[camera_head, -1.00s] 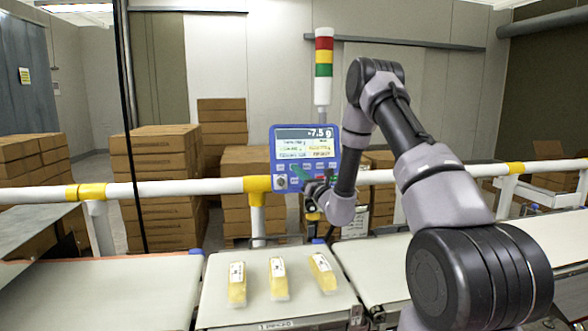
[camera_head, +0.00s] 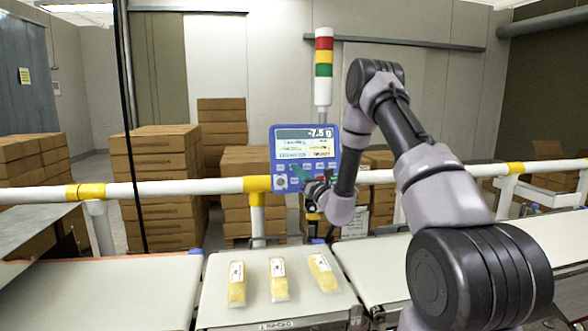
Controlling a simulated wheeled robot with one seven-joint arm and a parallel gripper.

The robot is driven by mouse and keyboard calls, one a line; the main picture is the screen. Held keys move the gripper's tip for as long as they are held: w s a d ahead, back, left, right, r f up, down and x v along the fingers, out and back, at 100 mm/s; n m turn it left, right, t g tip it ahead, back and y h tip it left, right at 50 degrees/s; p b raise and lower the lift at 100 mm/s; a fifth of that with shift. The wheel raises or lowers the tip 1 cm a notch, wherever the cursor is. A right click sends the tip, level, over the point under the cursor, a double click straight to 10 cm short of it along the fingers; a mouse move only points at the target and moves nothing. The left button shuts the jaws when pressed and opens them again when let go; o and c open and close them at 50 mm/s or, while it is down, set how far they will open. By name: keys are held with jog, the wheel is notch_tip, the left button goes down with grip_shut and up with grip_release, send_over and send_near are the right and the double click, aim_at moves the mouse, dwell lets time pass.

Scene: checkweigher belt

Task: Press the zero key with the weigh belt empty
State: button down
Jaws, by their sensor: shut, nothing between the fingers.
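The blue weigh terminal (camera_head: 306,143) is mounted above the rail, and its screen reads -7.5 g. Its keys sit in rows under the screen, but their labels are too small to read, so I cannot tell which is the zero key. My gripper (camera_head: 298,176) is shut and empty, with its tip at the lower keys; I cannot tell if it touches one. It hides part of the bottom key row. The weigh belt (camera_head: 215,287) in the middle is not empty: a left pack (camera_head: 237,284), a middle pack (camera_head: 278,279) and a right pack (camera_head: 322,272) lie on it.
A white and yellow rail (camera_head: 160,188) runs behind the belts. An infeed belt (camera_head: 100,290) at left and an outfeed belt (camera_head: 375,262) at right are bare where visible. A signal tower (camera_head: 323,65) stands above the terminal. Stacked cartons (camera_head: 155,180) stand behind the rail.

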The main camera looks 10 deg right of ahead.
jog(key=shift+w+f, duration=0.1)
jog(key=shift+w, duration=0.2)
jog(key=shift+w+f, duration=0.1)
jog(key=shift+w, duration=0.3)
dwell(0.6)
jog(key=shift+s, duration=0.1)
jog(key=shift+s+r, duration=0.25)
jog(key=shift+s, duration=0.45)
jog(key=shift+s, duration=0.1)
jog(key=s, duration=0.2)
jog(key=s+r, duration=0.1)
jog(key=s, duration=0.1)
jog(key=shift+s+r, duration=0.2)
jog(key=shift+s, duration=0.15)
dwell(0.4)
